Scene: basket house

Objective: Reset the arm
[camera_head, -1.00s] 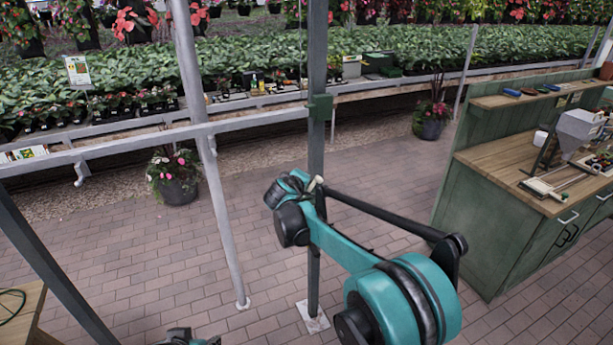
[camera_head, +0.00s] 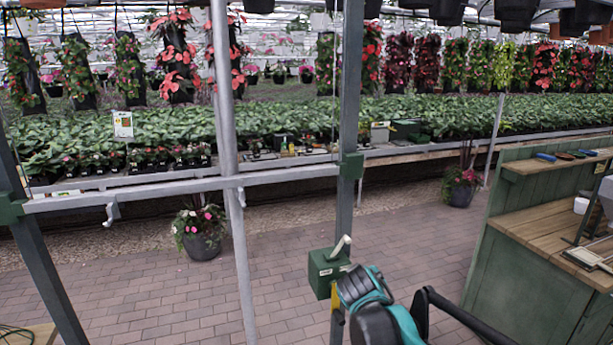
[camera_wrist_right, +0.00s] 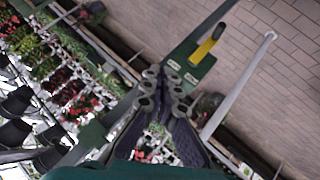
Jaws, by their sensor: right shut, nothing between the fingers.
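My right arm comes up from the bottom edge, right of centre, in the head view. Its teal and black end sits beside a green box (camera_head: 326,272) with a pale lever (camera_head: 341,245) on a dark post. The right gripper itself cannot be made out there. In the right wrist view my right gripper (camera_wrist_right: 163,85) is shut and empty. There the green box (camera_wrist_right: 179,74) with a yellow handle (camera_wrist_right: 206,47) lies just beyond the fingers; whether they touch is unclear. My left gripper is out of view.
The dark post (camera_head: 347,200) and a pale pole (camera_head: 228,170) stand ahead, joined by a rail (camera_head: 130,199). A green workbench (camera_head: 530,285) stands at right. Potted flowers (camera_head: 200,232) sit on the floor. Plant benches fill the back. Brick paving (camera_head: 410,245) between is open.

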